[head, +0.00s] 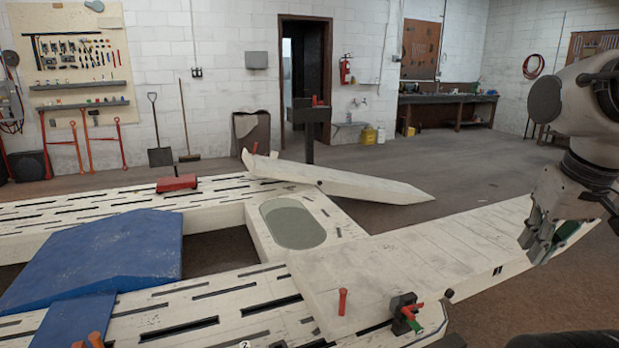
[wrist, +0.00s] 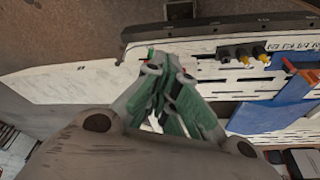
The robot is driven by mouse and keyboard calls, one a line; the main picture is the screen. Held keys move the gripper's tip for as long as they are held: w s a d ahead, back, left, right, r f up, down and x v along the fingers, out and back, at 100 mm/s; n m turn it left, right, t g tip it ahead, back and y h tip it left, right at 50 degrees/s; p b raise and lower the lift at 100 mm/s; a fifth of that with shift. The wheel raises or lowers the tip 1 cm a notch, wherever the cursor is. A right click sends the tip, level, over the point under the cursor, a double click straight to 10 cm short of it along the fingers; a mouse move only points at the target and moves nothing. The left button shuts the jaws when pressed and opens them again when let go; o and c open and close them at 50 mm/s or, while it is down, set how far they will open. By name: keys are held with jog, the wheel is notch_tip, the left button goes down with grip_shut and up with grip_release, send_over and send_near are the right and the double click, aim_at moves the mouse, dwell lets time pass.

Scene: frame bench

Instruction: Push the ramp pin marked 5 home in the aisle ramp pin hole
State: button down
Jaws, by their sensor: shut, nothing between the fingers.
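A red pin (head: 342,301) stands upright on the near white frame, by the inner end of the right-hand ramp (head: 455,245). A black block with a red handle (head: 407,312) sits to its right at the frame edge. I cannot read a 5 on any pin. Small dark openings (head: 497,270) show in the ramp's side; I cannot tell which is the aisle pin hole. My gripper (head: 533,249) is at the right, over the ramp's outer part, apart from the red pin. In the wrist view its fingers (wrist: 172,82) are together and empty.
A blue wedge (head: 110,255) lies across the frame at left. Orange pins (head: 92,341) stand at the bottom left. Another white ramp (head: 345,182) points away behind. A red box (head: 177,183) sits on the far rail. Open floor (head: 480,165) lies beyond the ramps.

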jog(key=shift+a+r+n+t, duration=0.3)
jog(key=shift+a+r+t, duration=0.15)
jog(key=shift+r, duration=0.2)
jog(key=c, duration=1.9)
grip_release()
jog(key=shift+a+r, duration=0.2)
jog(key=shift+a, duration=0.1)
jog(key=o, duration=0.7)
jog(key=shift+w, duration=0.1)
jog(key=shift+o, duration=0.5)
jog(key=shift+d+f, duration=0.1)
jog(key=shift+f, duration=0.05)
jog(key=w+d+f+g, duration=0.3)
jog(key=d+f, duration=0.2)
jog(key=f, duration=0.5)
jog(key=w+d+f+m+g, duration=0.1)
jog(key=w+d+f+g, duration=0.2)
jog(key=f, duration=0.7)
jog(key=w+d+f+g, duration=0.25)
jog(key=d+f, duration=0.35)
jog(key=f, duration=0.5)
jog(key=n+t+y, duration=0.4)
jog(key=t+y, duration=0.1)
jog(key=t, duration=1.2)
send_near(422, 330)
jog(key=x, duration=0.5)
jog(key=shift+f, duration=0.15)
jog(key=shift+w, duration=0.4)
jog(key=x, duration=0.7)
jog(key=shift+a, duration=0.1)
